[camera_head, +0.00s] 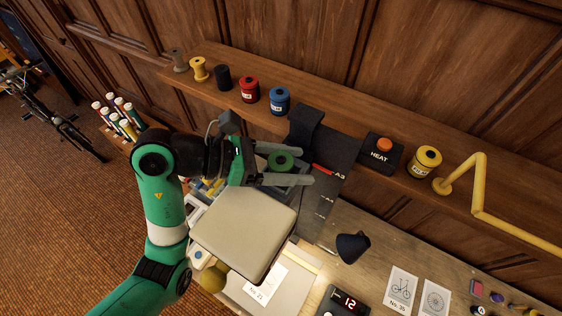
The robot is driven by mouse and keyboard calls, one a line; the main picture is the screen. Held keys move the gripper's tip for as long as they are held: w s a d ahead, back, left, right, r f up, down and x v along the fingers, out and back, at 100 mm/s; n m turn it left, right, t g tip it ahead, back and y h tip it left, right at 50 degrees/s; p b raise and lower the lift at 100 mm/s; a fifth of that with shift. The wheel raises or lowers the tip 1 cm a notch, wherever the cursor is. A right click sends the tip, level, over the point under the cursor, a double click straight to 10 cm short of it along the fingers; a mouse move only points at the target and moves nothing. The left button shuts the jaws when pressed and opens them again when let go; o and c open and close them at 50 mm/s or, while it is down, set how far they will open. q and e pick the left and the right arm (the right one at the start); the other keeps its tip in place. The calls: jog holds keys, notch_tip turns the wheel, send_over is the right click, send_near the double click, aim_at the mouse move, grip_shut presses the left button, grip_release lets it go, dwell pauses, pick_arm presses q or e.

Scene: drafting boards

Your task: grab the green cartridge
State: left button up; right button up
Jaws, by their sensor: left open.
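A green round cartridge (282,160) with a dark centre shows between the two grey fingers of my left gripper (307,166). The fingers are apart, one on the far side of the cartridge and one on the near side. I cannot tell whether either finger touches it. What lies under the cartridge is partly hidden by the gripper and arm. My right gripper is not in view.
On the back ledge stand a red canister (249,90), a blue canister (279,101), a yellow canister (425,162) and spools. A black HEAT box (380,154) has an orange button. A yellow bent lamp arm (480,190) stands right.

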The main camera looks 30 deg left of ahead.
pick_arm(q)
jog(key=shift+w+d+f, duration=0.15)
jog(key=c, duration=1.1)
